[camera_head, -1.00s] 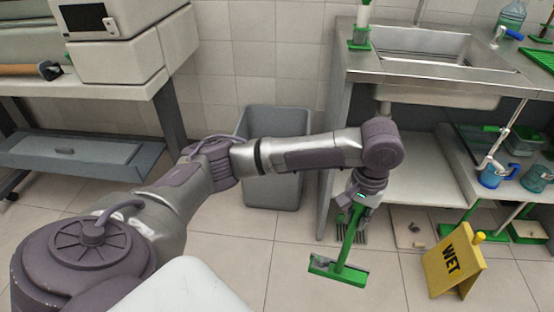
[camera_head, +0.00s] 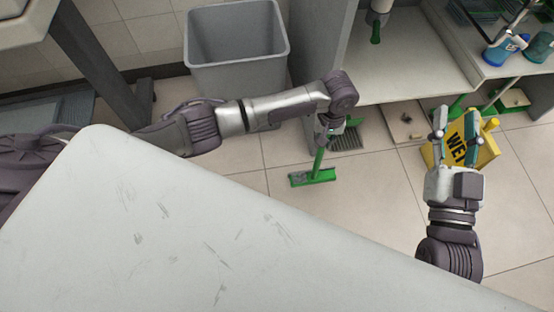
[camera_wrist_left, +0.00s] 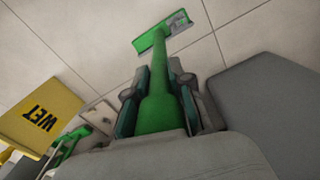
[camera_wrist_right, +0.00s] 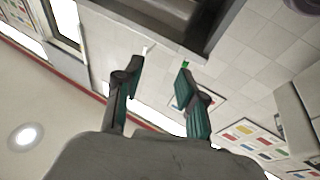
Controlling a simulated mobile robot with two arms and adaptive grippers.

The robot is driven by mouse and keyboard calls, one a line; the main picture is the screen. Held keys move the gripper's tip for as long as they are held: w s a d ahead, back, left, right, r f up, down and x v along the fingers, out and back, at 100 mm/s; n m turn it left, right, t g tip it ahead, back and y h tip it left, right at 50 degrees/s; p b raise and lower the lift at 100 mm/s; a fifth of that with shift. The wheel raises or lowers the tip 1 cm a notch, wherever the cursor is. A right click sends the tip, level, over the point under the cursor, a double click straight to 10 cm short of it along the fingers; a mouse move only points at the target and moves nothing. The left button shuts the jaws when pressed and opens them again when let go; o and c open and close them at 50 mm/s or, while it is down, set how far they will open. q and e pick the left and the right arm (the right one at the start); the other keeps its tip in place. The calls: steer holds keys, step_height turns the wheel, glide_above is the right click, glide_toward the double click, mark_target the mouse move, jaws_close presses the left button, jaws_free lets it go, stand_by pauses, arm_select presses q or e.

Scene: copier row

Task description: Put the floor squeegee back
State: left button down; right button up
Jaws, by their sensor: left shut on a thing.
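The green floor squeegee (camera_head: 313,178) is in my left gripper (camera_head: 328,128), its head low over the tiled floor. I cannot tell if the head touches the floor. In the left wrist view, the left gripper (camera_wrist_left: 160,90) is shut around the squeegee's green handle (camera_wrist_left: 160,108), and the head (camera_wrist_left: 163,33) lies beyond the fingertips. My right gripper (camera_head: 456,122) is open and empty in front of the yellow sign. The right wrist view also shows its fingers (camera_wrist_right: 160,75) spread with nothing between them.
A yellow WET sign (camera_head: 484,150) stands on the floor at right. A grey bin (camera_head: 237,75) stands by the wall.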

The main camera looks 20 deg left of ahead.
steer(key=shift+s+r, duration=0.1)
steer(key=shift+r, duration=0.15)
arm_select(q)
steer(key=shift+f, duration=0.1)
